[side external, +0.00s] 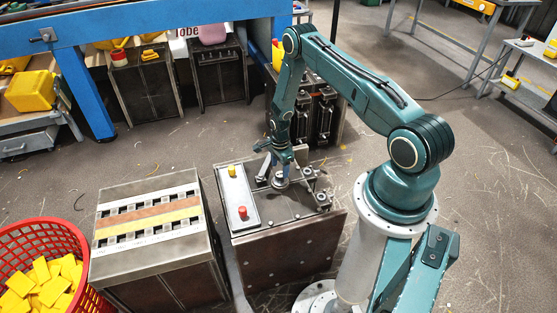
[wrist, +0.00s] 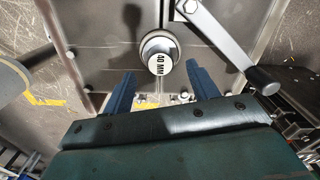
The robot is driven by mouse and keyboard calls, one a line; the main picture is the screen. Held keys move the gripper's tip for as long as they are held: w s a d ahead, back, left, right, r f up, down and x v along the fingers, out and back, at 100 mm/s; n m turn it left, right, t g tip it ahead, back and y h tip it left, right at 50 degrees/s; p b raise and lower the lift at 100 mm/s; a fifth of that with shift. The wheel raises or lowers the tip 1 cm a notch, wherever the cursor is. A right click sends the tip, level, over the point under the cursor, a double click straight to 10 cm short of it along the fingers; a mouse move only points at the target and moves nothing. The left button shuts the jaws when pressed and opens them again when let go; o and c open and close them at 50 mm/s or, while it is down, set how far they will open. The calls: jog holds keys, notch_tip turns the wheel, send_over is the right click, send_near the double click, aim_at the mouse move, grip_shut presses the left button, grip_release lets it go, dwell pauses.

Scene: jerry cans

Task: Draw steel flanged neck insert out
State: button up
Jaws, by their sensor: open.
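The steel flanged neck insert (wrist: 158,48) looks like a round, bright metal piece with a wide flange and a white end face marked "40 MM". It stands in the dark top plate (wrist: 105,55) of a steel box; how deep it sits is hidden. It also shows in the side view (side external: 280,181), just below my gripper (side external: 281,160). In the wrist view my gripper (wrist: 161,88) has its two blue fingers spread wide and empty. The insert lies beyond the fingertips, roughly centred between them, and nothing is touching it that I can see.
A metal lever (wrist: 215,35) with a black knob lies close right of the insert. A pale panel (side external: 238,198) with yellow and red buttons is left of it; metal posts (side external: 315,185) stand right. A slotted box (side external: 152,235) and a red basket (side external: 30,240) stand further left.

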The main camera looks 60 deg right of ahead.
aim_at(280, 174)
jog(key=shift+f, duration=2.55)
jog(key=c, duration=1.2)
jog(key=shift+o, duration=0.2)
jog(key=shift+r, duration=0.75)
jog(key=shift+r, duration=2.35)
